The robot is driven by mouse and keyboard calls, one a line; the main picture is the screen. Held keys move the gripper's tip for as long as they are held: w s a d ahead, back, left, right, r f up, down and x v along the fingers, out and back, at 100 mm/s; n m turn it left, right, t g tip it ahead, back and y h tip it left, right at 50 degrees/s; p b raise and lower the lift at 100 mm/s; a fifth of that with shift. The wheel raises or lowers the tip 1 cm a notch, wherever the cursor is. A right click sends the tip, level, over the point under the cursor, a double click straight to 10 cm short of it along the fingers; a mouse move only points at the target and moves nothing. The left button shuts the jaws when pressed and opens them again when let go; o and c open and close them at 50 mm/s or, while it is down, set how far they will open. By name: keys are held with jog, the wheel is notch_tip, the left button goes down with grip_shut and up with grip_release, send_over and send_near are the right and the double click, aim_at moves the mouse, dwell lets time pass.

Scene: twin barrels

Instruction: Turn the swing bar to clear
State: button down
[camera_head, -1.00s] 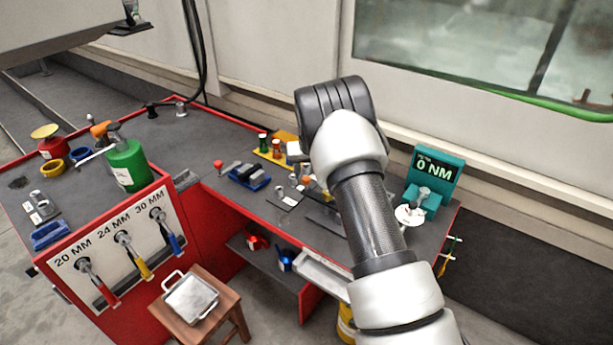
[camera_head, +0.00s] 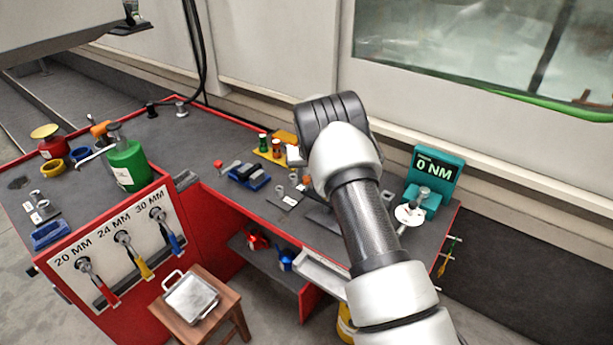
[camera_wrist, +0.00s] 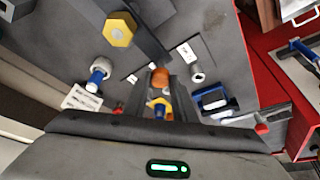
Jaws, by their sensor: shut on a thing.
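In the wrist view, a dark bar (camera_wrist: 147,40) runs from beside a yellow hex piece (camera_wrist: 120,29) down toward an orange knob (camera_wrist: 160,78); it looks like the swing bar. My gripper (camera_wrist: 163,88) has its two dark fingers on either side of the knob and is shut on it. A yellow piece with a blue centre (camera_wrist: 160,108) shows below, between the fingers. How the knob joins the bar is not clear. In the head view my arm hides the gripper and most of the bar.
A blue-and-white part (camera_wrist: 98,75) and a metal ring (camera_wrist: 196,74) stand close to the fingers. In the head view, a teal torque display (camera_head: 437,168) reading 0 NM stands right of my arm. A blue tray (camera_head: 250,177) and a yellow rack (camera_head: 272,152) lie left.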

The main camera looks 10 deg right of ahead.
jog(key=shift+s, duration=0.1)
jog(key=s+n+g+y+b, duration=0.4)
jog(key=s+n+b, duration=0.4)
jog(key=n, duration=1)
jog(key=shift+s+d, duration=0.4)
jog(key=shift+s, duration=1.35)
jog(key=c, duration=1.5)
grip_release()
jog(key=v, duration=0.5)
jog(key=p+v, duration=0.1)
jog(key=v, duration=0.5)
jog(key=p+v, duration=0.1)
jog(key=v, duration=0.5)
jog(key=shift+w+d, duration=0.3)
jog(key=shift+d, duration=0.2)
